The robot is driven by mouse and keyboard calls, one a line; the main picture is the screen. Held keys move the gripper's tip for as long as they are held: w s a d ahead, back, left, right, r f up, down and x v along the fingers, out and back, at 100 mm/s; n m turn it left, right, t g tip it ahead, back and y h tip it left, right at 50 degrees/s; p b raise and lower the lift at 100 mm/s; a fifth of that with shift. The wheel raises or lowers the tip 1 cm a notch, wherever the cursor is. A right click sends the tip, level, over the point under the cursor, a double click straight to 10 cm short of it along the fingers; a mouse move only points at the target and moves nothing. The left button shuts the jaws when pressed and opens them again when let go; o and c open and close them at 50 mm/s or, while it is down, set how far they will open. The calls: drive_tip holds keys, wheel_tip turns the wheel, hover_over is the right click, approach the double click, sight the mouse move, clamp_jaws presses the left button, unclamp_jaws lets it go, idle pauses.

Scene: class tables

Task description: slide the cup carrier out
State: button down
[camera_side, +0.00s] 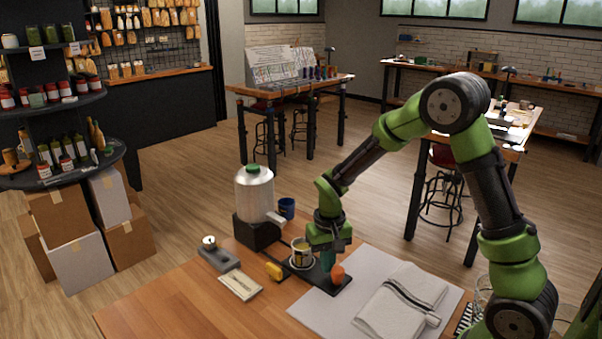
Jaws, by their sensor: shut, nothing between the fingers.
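The cup carrier (312,277) looks like a flat dark tray on the wooden table, reaching from near the dispenser's black base toward the grey mat. My gripper (328,268) is low over the carrier, shut and holding nothing. A small orange object (338,274) is at its right, near the carrier's front end. The fingertips are small and partly hidden; I cannot tell whether they touch the carrier.
A silver dispenser (255,194) with a green cap stands behind left, a blue cup (287,208) beside it. A yellow object (274,271), a card (240,284) and a small scale-like device (218,253) lie left. A folded white towel (400,305) lies on the grey mat (325,315) at right.

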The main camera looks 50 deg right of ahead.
drive_tip(key=shift+s, duration=0.55)
drive_tip(key=shift+w, duration=0.75)
wheel_tip(320, 180, up, 7)
idle(0.4)
drive_tip(key=s+a+r+n+t+y, duration=0.1)
drive_tip(key=s+a+r+t, duration=0.2)
drive_tip(key=s+r, duration=0.4)
drive_tip(key=s+a+r+n+t+y, duration=0.1)
drive_tip(key=s+a+r+t, duration=0.3)
drive_tip(key=s+r, duration=0.3)
drive_tip(key=shift+s+a, duration=0.15)
drive_tip(key=shift+s, duration=0.35)
